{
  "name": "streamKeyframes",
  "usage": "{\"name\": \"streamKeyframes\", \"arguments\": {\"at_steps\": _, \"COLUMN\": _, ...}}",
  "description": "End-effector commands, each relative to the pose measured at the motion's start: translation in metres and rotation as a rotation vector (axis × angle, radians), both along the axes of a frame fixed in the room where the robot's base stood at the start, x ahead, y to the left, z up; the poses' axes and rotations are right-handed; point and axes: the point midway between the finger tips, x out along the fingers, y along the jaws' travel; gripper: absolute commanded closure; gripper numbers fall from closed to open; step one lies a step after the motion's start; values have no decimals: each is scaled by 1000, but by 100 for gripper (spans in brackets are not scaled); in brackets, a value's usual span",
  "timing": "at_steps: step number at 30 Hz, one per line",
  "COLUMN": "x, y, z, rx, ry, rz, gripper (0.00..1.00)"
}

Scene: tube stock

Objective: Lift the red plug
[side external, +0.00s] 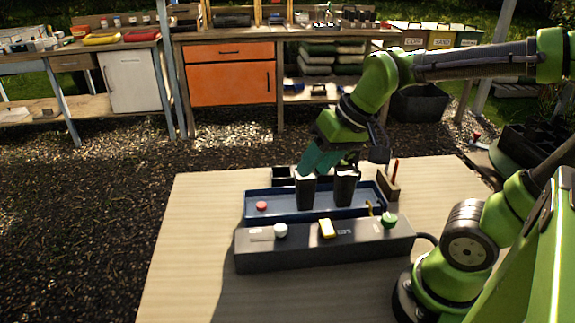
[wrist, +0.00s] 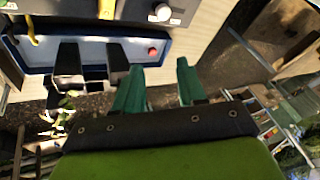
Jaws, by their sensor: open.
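The red plug (side external: 261,206) is a small round red piece at the left end of the long blue tray (side external: 275,217). It also shows in the wrist view (wrist: 152,51), near the tray's right end and beyond my fingertips. My gripper (side external: 325,165) has teal fingers, spread apart and empty. In the side view it is to the right of the plug and higher, partly hidden by two dark upright holders. In the wrist view my gripper (wrist: 160,66) shows clear space between its fingers, apart from the plug.
Two dark upright holders (side external: 305,192) (side external: 345,187) stand at the tray, close to my fingers. A grey box (side external: 290,257) in front carries a white knob (side external: 280,230), a yellow piece (side external: 326,228) and a green knob (side external: 389,219). The table's left side is clear.

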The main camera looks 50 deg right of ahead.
Motion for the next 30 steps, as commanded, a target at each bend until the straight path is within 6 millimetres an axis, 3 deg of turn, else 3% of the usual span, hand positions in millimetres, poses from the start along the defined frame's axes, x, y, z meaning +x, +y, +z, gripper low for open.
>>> {"name": "streamKeyframes", "arguments": {"at_steps": 9, "x": 101, "y": -9, "z": -26, "rx": -117, "ry": 261, "rz": 140, "gripper": 60}}
{"name": "streamKeyframes", "arguments": {"at_steps": 16, "x": 160, "y": -18, "z": -50, "rx": -205, "ry": 400, "rz": 252, "gripper": 60}}
{"name": "streamKeyframes", "arguments": {"at_steps": 22, "x": 174, "y": -23, "z": -36, "rx": -243, "ry": 417, "rz": 313, "gripper": 60}}
{"name": "streamKeyframes", "arguments": {"at_steps": 26, "x": 171, "y": -22, "z": -52, "rx": -241, "ry": 432, "rz": 330, "gripper": 60}}
{"name": "streamKeyframes", "arguments": {"at_steps": 30, "x": 170, "y": -22, "z": -82, "rx": -241, "ry": 433, "rz": 330, "gripper": 60}}
